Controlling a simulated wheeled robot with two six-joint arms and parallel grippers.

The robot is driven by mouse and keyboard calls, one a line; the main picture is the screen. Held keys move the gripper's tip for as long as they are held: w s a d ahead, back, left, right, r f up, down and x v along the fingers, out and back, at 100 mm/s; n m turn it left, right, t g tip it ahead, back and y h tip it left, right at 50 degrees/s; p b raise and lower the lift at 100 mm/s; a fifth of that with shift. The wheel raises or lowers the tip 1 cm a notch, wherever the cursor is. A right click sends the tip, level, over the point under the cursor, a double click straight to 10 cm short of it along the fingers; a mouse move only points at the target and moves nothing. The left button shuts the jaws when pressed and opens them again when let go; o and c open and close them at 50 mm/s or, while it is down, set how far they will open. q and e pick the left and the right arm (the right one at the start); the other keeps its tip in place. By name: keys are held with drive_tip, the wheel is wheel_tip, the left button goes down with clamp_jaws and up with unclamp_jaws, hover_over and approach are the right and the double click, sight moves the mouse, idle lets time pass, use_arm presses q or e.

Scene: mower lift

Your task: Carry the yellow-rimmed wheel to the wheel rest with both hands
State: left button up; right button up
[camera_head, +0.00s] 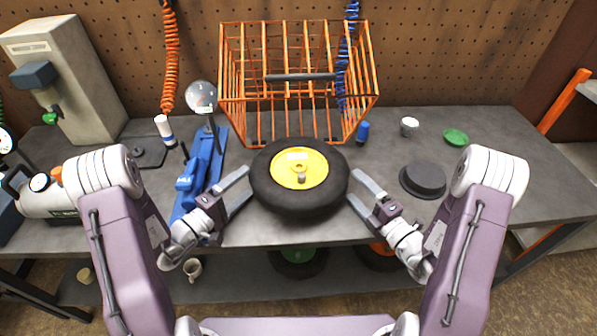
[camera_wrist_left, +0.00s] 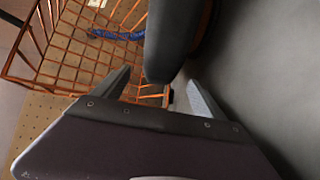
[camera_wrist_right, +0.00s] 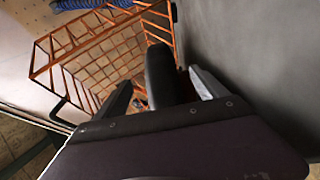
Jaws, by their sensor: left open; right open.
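My left gripper (camera_head: 243,184) is open at the tyre's left side. In the left wrist view the tyre (camera_wrist_left: 168,42) shows between and beyond the fingers. My right gripper (camera_head: 356,188) is open at the tyre's right side. In the right wrist view the tyre (camera_wrist_right: 162,75) reaches between the fingers. I cannot tell whether any finger touches it. I cannot clearly identify the wheel rest.
An orange wire basket (camera_head: 233,85) stands right behind the wheel. A blue tool (camera_head: 203,165) lies left of it. A black round disc (camera_head: 423,179), a white cup (camera_head: 409,126) and a green dish (camera_head: 456,137) are at the right. The right end of the bench is clear.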

sight(258, 172)
use_arm(q)
drive_tip(key=x, duration=0.6)
drive_tip(key=shift+w+d, duration=0.2)
use_arm(e)
drive_tip(key=x, duration=0.7)
drive_tip(key=shift+w+a, duration=0.25)
drive_tip(key=shift+w, duration=0.1)
use_arm(q)
clamp_jaws()
use_arm(e)
clamp_jaws()
use_arm(q)
drive_tip(key=shift+r, duration=0.1)
